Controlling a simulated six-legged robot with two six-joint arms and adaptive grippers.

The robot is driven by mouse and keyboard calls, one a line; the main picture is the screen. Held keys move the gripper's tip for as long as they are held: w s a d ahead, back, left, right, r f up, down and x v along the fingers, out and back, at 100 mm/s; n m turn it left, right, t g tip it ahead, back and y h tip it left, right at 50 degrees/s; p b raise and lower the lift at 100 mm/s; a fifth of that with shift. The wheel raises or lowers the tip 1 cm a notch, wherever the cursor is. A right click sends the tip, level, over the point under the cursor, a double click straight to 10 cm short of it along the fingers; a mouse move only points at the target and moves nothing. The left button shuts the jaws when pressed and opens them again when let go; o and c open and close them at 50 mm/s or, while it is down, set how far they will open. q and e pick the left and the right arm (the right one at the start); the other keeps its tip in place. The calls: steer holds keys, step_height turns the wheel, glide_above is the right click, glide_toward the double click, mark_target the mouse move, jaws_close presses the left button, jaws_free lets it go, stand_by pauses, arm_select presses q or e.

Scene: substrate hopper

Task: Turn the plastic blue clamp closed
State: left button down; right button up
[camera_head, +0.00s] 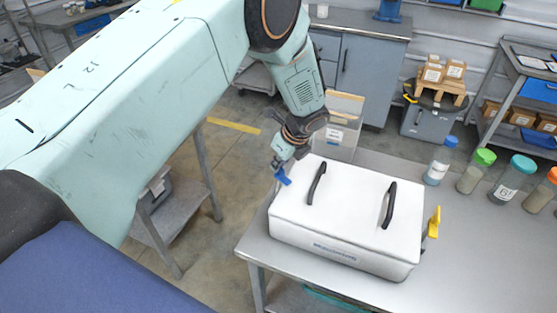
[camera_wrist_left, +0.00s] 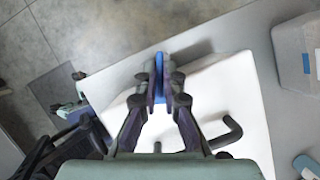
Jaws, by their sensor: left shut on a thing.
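A white lidded hopper box (camera_head: 345,215) with two black handles stands on the grey table. The blue clamp (camera_head: 283,176) is at the box's left side in the head view. My left gripper (camera_head: 284,163) reaches down to it and is shut on it. In the left wrist view the blue clamp (camera_wrist_left: 159,78) shows between the two fingers of my left gripper (camera_wrist_left: 160,82), beside the edge of the white lid (camera_wrist_left: 220,105). A yellow clamp (camera_head: 433,222) stands upright on the box's right side.
Several jars with coloured lids, among them a green-lidded jar (camera_head: 476,170), stand at the table's back right. An open cardboard box (camera_head: 340,128) is behind the white box. The grey table (camera_head: 480,265) is clear to the front right.

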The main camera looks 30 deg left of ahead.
arm_select(q)
steer(key=shift+w+n+g+b, duration=0.1)
steer(key=shift+n+g+b, duration=0.5)
steer(key=shift+n, duration=1.6)
steer(key=shift+g, duration=0.3)
steer(key=c, duration=1.5)
jaws_free()
steer(key=shift+r, duration=0.15)
steer(key=v, duration=1.1)
steer(key=shift+d+r, duration=0.25)
steer(key=shift+d, duration=0.15)
